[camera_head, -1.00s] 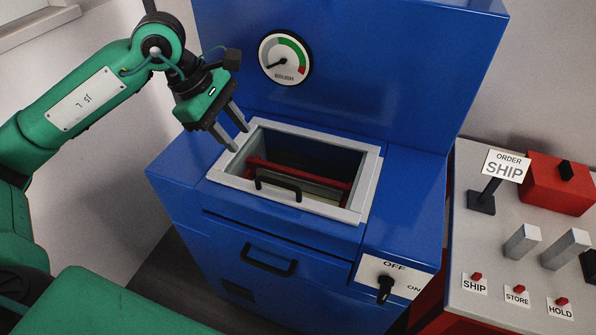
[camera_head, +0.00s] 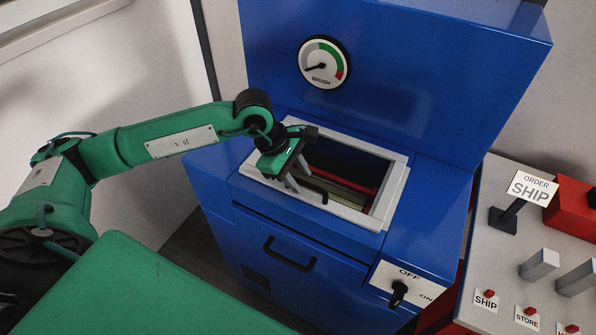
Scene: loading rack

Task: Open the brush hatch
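The brush hatch (camera_head: 398,190) is a light grey rectangular frame on top of the blue machine (camera_head: 300,232). A black bar handle (camera_head: 318,186) shows at its near side, and a red bar and pale slats show within the frame. I cannot tell whether a clear lid covers them. My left gripper (camera_head: 298,180) is over the near left part of the frame, pointing down, at the left end of the handle. Its two grey fingers are apart. It hides part of the handle, and I cannot tell whether it touches it. My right gripper is not in view.
A round brush gauge (camera_head: 324,62) is on the machine's upright back panel. A grey console (camera_head: 500,240) with an ORDER SHIP sign (camera_head: 530,187) and red buttons stands at the right.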

